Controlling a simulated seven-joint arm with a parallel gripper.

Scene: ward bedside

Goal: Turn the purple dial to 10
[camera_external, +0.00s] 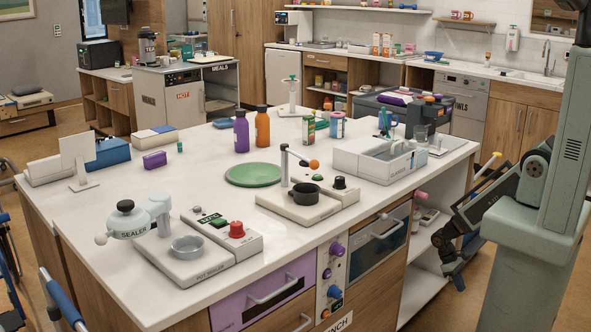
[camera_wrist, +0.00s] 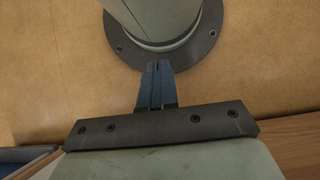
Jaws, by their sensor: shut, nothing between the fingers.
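A purple dial (camera_external: 337,249) sits on a white control panel (camera_external: 332,277) on the front of the island, between the purple drawer and the glass-fronted oven door. Its scale marks are too small to read. My gripper (camera_external: 458,283) hangs low in front of the island, to the right of the panel and well apart from the dial. In the wrist view my gripper (camera_wrist: 156,68) has its two fingers together, with nothing between them. The dial is not in the wrist view.
Below the dial are a small dark-purple knob (camera_external: 327,273), an orange knob and a blue knob (camera_external: 335,292). A purple drawer (camera_external: 265,297) with a bar handle is at left. The oven door's handle (camera_external: 388,229) sticks out at right. Open floor (camera_external: 440,310) lies in front.

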